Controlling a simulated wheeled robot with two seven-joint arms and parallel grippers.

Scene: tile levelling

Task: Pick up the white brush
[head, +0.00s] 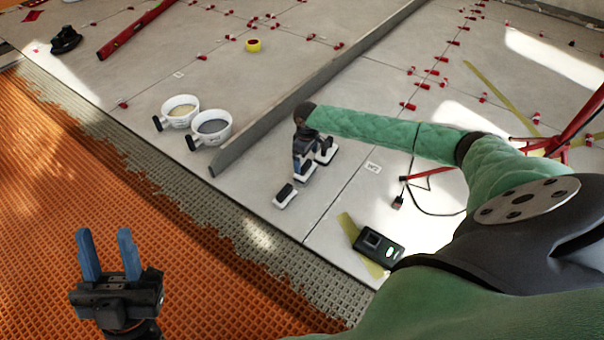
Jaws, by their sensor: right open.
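Small white-based pieces with dark grips lie on the grey tiles near the picture's middle; I cannot tell for certain which is the white brush. One white block with a black grip (285,195) lies apart at the front. Another white-based piece (327,151) is just right of my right gripper (304,165). My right gripper reaches down over this group, open, its fingers partly hidden among the pieces; whether it touches any is unclear. My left gripper (108,238) has two blue fingers, open and empty, above the orange mat.
Two white buckets (212,127) stand left of a long grey straightedge (315,88). A black device with a screen (378,246) lies on yellow tape to the right. A red-handled corded tool (430,173) lies nearby. Red levelling clips line the tile joints.

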